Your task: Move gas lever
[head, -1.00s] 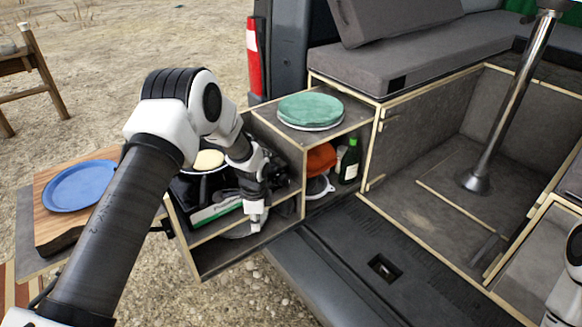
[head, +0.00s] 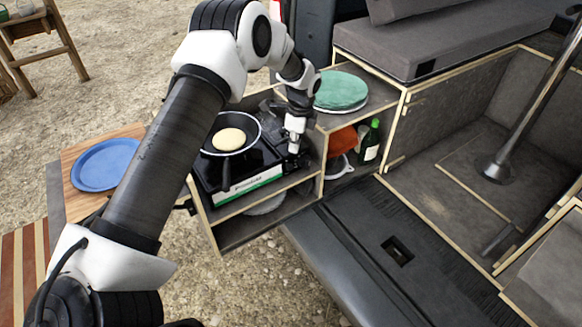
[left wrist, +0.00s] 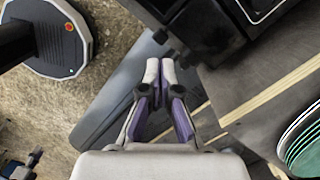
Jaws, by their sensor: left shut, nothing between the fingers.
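The black gas stove (head: 212,178) with a green and white front label stands on the pull-out wooden unit. A black pan (head: 206,148) with a round yellowish pancake (head: 229,139) sits on it. My left gripper (head: 294,158) is at the stove's right front corner, pointing down, shut and empty. In the left wrist view its fingertips (left wrist: 160,72) are together just below the dark stove (left wrist: 213,25). I cannot make out the gas lever clearly; the gripper covers that corner in the head view. My right gripper is out of view.
A green-topped round stack (head: 340,90) sits on the unit's shelf, right of the gripper. A blue plate (head: 104,164) lies on a wooden board at left. The van's dark sill (head: 352,245) is clear.

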